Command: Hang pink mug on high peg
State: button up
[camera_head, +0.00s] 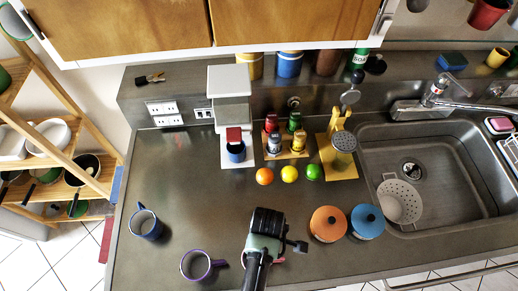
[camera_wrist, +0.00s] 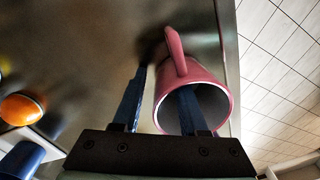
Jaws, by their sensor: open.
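The pink mug (camera_wrist: 192,84) shows in the wrist view, with its open mouth facing my gripper (camera_wrist: 162,82) and its handle at the upper left of the mouth. My gripper is open. One blue finger reaches into the mug's mouth and the other is outside on the left, so the near wall lies between them. I cannot tell whether either finger touches it. In the head view my gripper (camera_head: 265,225) is over the counter's front, and only a bit of the pink mug (camera_head: 279,258) shows beside my arm. I cannot make out the high peg in either view.
A purple-rimmed mug (camera_head: 196,265) and a blue mug (camera_head: 145,224) stand left on the counter. Orange (camera_head: 328,223) and blue (camera_head: 366,221) lidded pots stand right, before the sink (camera_head: 440,175). Fruit (camera_head: 289,174) and a spice tray (camera_head: 286,146) are behind. The wrist view shows the counter edge close.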

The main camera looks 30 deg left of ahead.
grip_shut()
dwell(1.3)
